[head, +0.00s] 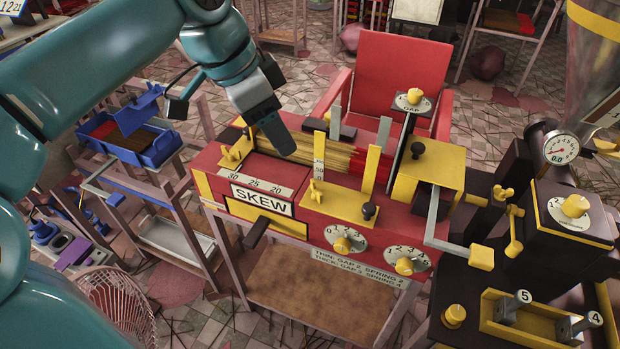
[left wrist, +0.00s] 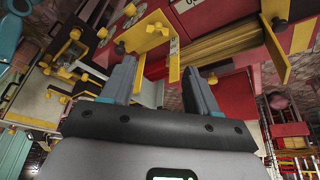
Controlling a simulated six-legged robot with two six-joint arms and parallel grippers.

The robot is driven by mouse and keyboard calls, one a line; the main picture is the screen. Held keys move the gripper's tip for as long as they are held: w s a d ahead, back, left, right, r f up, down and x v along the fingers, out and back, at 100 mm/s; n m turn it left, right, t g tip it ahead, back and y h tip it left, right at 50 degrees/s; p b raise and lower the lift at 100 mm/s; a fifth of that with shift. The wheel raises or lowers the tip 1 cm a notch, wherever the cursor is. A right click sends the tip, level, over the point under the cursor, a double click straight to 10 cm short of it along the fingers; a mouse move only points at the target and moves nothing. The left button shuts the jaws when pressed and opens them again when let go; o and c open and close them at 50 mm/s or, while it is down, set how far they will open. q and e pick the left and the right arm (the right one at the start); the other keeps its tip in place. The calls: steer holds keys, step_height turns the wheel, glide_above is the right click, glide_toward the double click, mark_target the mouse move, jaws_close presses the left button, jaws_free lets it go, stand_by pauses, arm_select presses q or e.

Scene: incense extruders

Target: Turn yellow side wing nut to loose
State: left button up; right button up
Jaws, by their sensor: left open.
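A yellow wing nut (head: 316,190) sits on the left end of a yellow plate (head: 345,203) on the front of the red machine. Another small yellow wing nut (head: 232,154) sits on the yellow bracket at the machine's left end. I cannot tell which way either is turned. My left gripper (head: 276,140) hangs over the bundle of yellow sticks, between the two wing nuts and apart from both. In the left wrist view its two fingers (left wrist: 160,86) are spread with nothing between them. The yellow plate (left wrist: 146,35) shows just beyond them. My right gripper is out of view.
Upright posts (head: 372,170) and a black knob (head: 369,210) stand near the plate. A crank (head: 455,247) juts out at the right. Dials (head: 345,243) line the front face. A blue tray (head: 150,145) stands at the left.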

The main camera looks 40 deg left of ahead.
mark_target(315, 187)
arm_select(q)
steer(key=b+x, duration=0.4)
steer(key=x, duration=1.1)
steer(key=shift+d+f, duration=0.25)
steer(key=shift+f, duration=0.05)
